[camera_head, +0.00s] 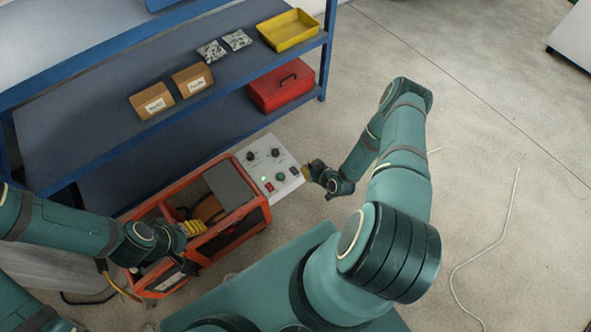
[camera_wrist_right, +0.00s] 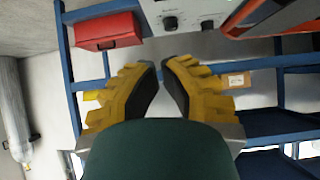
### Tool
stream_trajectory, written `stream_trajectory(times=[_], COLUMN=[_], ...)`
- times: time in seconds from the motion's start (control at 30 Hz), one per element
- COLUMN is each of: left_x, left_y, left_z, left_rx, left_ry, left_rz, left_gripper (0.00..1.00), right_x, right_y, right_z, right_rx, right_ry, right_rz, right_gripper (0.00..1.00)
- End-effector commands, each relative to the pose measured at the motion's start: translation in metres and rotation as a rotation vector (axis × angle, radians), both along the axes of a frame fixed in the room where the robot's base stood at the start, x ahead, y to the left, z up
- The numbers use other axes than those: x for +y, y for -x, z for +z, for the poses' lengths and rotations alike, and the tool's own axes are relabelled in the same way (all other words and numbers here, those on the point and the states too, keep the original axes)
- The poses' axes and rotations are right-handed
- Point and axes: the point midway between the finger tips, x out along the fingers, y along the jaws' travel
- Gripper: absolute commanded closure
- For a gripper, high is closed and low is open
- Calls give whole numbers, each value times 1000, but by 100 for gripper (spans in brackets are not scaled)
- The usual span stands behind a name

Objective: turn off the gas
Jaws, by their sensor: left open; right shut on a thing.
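The panel has dark knobs (camera_head: 275,152), a green button (camera_head: 280,177) and a red switch (camera_head: 270,187). Nothing in view is plainly marked as gas. My right gripper (camera_head: 307,173) is beside the panel's right edge. In the right wrist view, its yellow fingers (camera_wrist_right: 161,66) are close together below a knob (camera_wrist_right: 170,22); what they hold cannot be made out. My left gripper (camera_head: 196,228) is open at the machine's front-left part, its fingertips partly hard to see.
A blue shelf rack (camera_head: 90,130) stands behind the machine, holding cardboard boxes (camera_head: 152,101), a yellow tray (camera_head: 290,28) and a red case (camera_head: 282,85). A pale cable (camera_head: 456,275) lies on the floor at right.

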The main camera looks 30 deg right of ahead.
Motion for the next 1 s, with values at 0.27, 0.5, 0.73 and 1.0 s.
stream_trajectory(times=[0.27,0.5,0.73,1.0], left_x=[0,0,0,1], left_y=[0,-1,-4,-7], left_z=[0,-7,-21,-37], left_rx=[-1,-3,-9,-17], left_ry=[0,0,-1,-3], left_rz=[-1,0,1,3], left_gripper=[43,43,43,43], right_x=[0,2,5,7], right_y=[0,-17,-52,-80], right_z=[0,-15,-44,-79], right_rx=[0,0,-1,2], right_ry=[0,0,1,-1], right_rz=[0,0,1,-1], right_gripper=[100,100,100,100])
